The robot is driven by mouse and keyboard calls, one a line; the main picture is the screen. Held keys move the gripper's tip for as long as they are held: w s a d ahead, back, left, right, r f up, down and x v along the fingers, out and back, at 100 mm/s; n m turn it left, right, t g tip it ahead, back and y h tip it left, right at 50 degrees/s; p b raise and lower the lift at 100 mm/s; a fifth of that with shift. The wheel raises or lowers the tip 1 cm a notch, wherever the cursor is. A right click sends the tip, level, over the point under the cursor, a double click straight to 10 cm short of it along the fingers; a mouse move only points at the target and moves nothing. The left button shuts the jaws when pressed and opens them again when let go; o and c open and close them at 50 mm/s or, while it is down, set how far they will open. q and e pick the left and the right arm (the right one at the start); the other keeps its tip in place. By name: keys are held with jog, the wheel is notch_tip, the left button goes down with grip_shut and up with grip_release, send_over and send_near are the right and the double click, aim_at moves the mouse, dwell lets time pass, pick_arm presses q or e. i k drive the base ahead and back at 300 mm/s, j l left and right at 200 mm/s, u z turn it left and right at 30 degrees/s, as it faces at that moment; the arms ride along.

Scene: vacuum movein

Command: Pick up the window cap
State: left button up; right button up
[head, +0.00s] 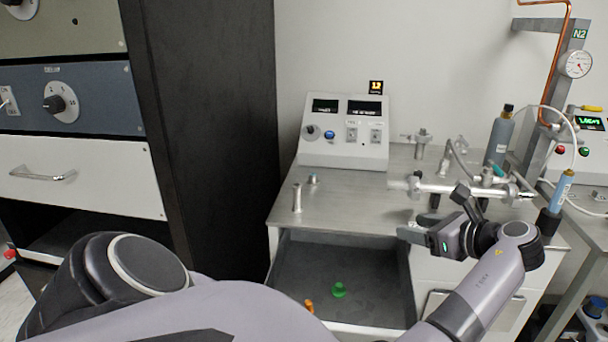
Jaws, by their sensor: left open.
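Which object is the window cap I cannot tell for certain. A small green flanged piece (339,290) lies on the dark floor of an open drawer (290,260) under the metal bench. My left gripper (432,212) is open over the right part of the bench front, above and to the right of the drawer. Its fingers point left, with nothing seen between them. It is apart from the green and orange pieces. My right gripper is not in view.
A metal tube assembly (455,188) stands on the bench just behind my left gripper. A control box (345,135) sits at the back. Short metal posts (297,198) stand at the bench's left. A dark cabinet side (215,120) bounds the left. The bench's front middle is clear.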

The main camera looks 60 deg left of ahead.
aim_at(313, 180)
jog(key=j, duration=0.65)
jog(key=k+j, duration=0.1)
jog(key=j, duration=0.6)
